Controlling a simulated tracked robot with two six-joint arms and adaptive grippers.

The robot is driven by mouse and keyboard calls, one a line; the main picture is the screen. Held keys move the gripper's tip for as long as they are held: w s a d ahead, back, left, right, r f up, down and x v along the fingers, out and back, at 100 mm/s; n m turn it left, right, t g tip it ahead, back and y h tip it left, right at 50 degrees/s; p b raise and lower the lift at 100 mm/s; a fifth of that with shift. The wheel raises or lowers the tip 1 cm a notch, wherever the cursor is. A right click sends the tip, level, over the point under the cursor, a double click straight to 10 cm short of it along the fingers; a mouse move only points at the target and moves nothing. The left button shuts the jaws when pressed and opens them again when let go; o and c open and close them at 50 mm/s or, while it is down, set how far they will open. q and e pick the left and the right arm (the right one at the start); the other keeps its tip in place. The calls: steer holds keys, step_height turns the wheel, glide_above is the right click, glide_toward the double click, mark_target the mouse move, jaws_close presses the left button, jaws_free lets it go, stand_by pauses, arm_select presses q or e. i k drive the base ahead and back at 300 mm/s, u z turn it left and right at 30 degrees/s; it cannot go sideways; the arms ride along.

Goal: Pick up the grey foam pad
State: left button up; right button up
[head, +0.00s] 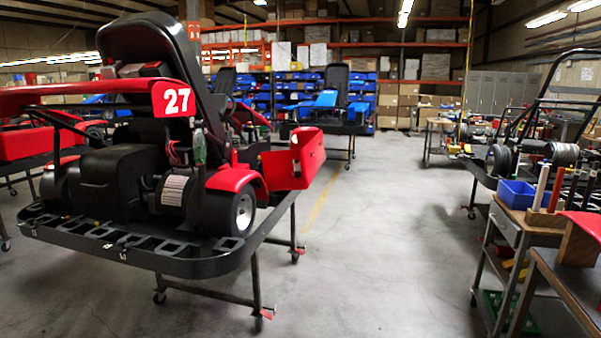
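I cannot make out a grey foam pad anywhere in the head view. Neither of my grippers shows in this view. A wheeled tool cart (501,222) stands at the right, with a blue bin (516,193) and several upright tool handles on top. Part of a bench (566,283) fills the lower right corner, with a red curved piece (585,222) at its edge. Much of both tops is hidden or cut off by the picture edge.
A black and red kart (120,175) marked 27 sits on a wheeled stand (258,285) at the left. A bare kart frame (535,125) is at the right. Shelves with boxes (430,68) line the back. The concrete floor (390,230) between is clear.

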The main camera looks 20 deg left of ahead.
mark_target(298, 169)
steer(key=z, duration=0.3)
steer(key=i, duration=7.75)
steer(key=u, duration=0.1)
